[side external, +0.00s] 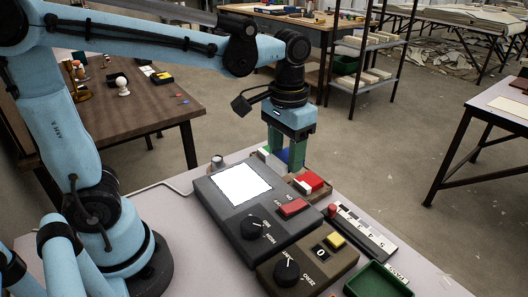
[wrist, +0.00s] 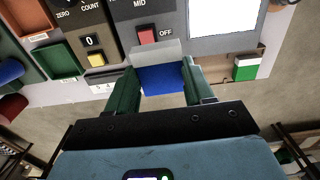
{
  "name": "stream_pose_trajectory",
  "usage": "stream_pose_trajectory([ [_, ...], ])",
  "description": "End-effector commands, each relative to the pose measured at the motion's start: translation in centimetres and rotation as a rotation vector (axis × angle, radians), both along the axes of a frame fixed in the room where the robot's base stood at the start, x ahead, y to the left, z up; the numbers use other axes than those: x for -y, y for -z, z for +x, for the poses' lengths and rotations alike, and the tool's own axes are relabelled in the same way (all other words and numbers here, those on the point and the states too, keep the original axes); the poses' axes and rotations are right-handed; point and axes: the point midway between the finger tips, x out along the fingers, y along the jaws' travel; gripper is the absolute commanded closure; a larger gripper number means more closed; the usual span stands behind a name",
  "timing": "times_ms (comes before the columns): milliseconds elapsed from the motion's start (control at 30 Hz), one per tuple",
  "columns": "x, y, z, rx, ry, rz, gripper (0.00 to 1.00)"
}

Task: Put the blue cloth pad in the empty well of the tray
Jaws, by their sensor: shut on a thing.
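My gripper (side external: 287,158) points down behind the grey device, its green fingers shut on the blue cloth pad (wrist: 162,78). The pad lies between the fingertips in the wrist view, with a pale strip along its far edge. In the side view only a little blue shows between the fingers. The brown wooden tray (side external: 323,193) is below the gripper; its edge also shows in the wrist view (wrist: 224,82). A red and white pad (side external: 311,181) and a green and white pad (wrist: 245,68) lie at its two ends. The fingers hide the middle, so I cannot tell whether the blue pad touches the tray.
The grey device with a white screen (side external: 243,186) stands directly beside the tray. A counter box (side external: 318,258), a ruler (side external: 363,232), a small red cylinder (side external: 332,210) and a green bin (side external: 378,281) are nearby. The table edge is close behind the tray.

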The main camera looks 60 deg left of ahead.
Motion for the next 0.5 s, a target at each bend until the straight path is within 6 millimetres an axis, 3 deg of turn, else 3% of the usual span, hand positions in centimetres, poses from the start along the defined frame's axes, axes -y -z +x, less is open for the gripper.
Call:
stream_pose_trajectory([
  [200,0.1,1.0,4.0,0.000,0.012,0.000,0.77],
  [500,-0.7,2.2,6.2,0.000,0.015,0.000,0.77],
])
